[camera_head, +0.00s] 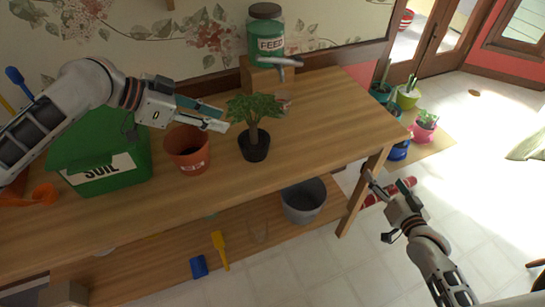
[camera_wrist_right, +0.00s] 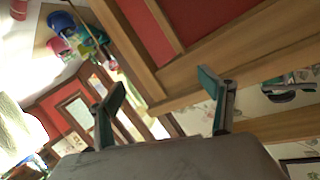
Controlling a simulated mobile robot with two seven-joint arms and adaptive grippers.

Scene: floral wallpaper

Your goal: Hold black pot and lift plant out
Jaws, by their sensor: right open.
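The black pot (camera_head: 254,150) stands upright on the wooden table and holds a small green bushy plant (camera_head: 255,108) with a thick stem. My left gripper (camera_head: 224,120) is just left of the foliage, above an orange-brown pot (camera_head: 188,160). Its fingers look apart with nothing between them. Whether it touches the leaves I cannot tell. My right gripper (camera_head: 385,182) is open and empty, off the table's front right corner, well away from the plant. Its spread fingers also show in the right wrist view (camera_wrist_right: 165,92).
A green soil bin (camera_head: 125,170) stands at the left. A feed jar (camera_head: 266,40) stands on a wooden block at the back, near a watering spout (camera_head: 284,62). A grey bucket (camera_head: 304,205) is on the lower shelf. The table right of the plant (camera_head: 340,115) is clear.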

